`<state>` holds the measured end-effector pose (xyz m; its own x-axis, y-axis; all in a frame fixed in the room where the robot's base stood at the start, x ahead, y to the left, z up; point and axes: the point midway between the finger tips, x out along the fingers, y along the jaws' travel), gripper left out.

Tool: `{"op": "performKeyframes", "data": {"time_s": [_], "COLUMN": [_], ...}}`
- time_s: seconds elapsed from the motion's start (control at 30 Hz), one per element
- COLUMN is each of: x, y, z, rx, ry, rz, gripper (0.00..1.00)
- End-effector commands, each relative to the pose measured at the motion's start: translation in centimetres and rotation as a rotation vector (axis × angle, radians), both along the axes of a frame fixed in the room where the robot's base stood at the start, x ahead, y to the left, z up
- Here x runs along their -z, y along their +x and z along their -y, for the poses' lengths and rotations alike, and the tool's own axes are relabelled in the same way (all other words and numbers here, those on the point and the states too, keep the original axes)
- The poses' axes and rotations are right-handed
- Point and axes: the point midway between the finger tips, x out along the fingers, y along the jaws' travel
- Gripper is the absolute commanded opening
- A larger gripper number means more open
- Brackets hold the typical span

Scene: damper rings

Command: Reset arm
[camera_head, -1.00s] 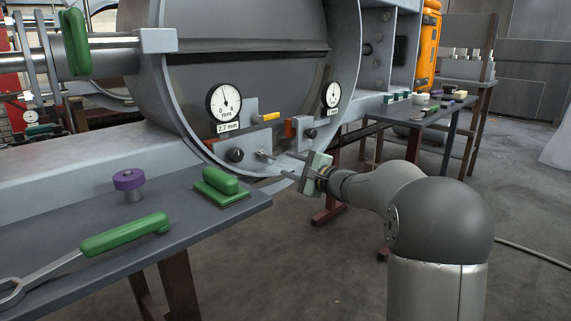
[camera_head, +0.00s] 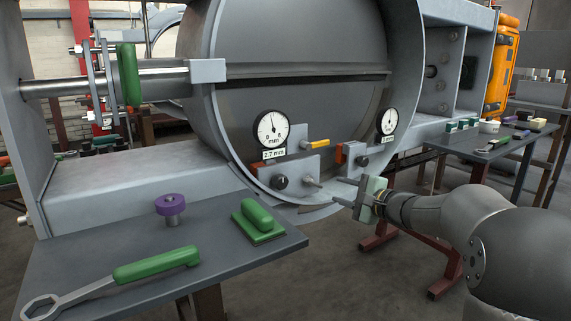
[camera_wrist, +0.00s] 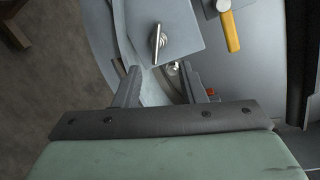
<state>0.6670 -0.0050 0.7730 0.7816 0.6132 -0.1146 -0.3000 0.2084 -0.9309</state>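My gripper (camera_head: 344,191) is at the lower front of the large grey ring (camera_head: 232,150), just right of a small metal pin on the left gauge block (camera_head: 296,172). In the wrist view my gripper's two fingers (camera_wrist: 160,76) stand apart with a gap between them. A pin with a spring-like thread (camera_wrist: 157,40) and a small bolt head lie beyond the fingertips; I see nothing clamped. The left dial gauge (camera_head: 271,130) carries a label reading 2.7 mm. A second dial (camera_head: 389,121) sits further right.
The near table (camera_head: 200,285) holds a green-handled wrench (camera_head: 155,264), a green-handled block (camera_head: 257,220) and a purple-topped knob (camera_head: 170,206). A far table (camera_head: 480,150) at right holds several small items. Open floor lies between the tables.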

Motion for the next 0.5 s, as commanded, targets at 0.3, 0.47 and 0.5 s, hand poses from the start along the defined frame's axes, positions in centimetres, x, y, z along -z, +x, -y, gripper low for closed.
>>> {"op": "performKeyframes", "data": {"time_s": [0.3,0.47,0.5], "x": [-5.4,-8.7,-9.4], "y": [-8.2,-15.7,-17.7], "z": [-6.2,-8.9,-9.2], "rx": [-0.226,-0.408,-0.454], "ry": [-0.283,-0.522,-0.586], "rz": [-0.115,-0.197,-0.217], "gripper": [0.37,0.37,0.37]}}
